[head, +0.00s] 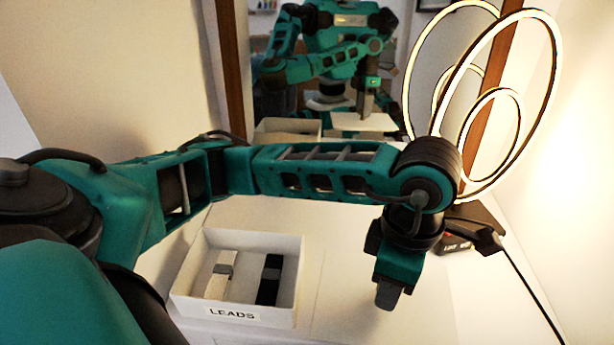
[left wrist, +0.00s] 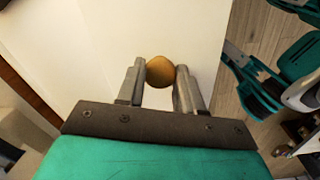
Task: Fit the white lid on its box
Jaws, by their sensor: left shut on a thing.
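The open white box (head: 292,315), labelled "LEADS", stands on the white surface left of my left gripper in the head view. It holds a pale strap (head: 220,280) and a black strap (head: 268,283). My left gripper (head: 387,297) points down, right of the box. In the left wrist view its two fingers (left wrist: 160,86) are shut on a round tan knob (left wrist: 160,70). The white lid (left wrist: 140,30) spreads flat beneath the knob; it also shows under the gripper in the head view (head: 350,285). I cannot tell whether it is raised. My right gripper is not in view.
A ring-shaped lamp (head: 545,95) stands at the back right, with a dark base and a dark object beside it. A mirror (head: 330,100) at the back reflects me, the box and the lid. Walls close in both sides.

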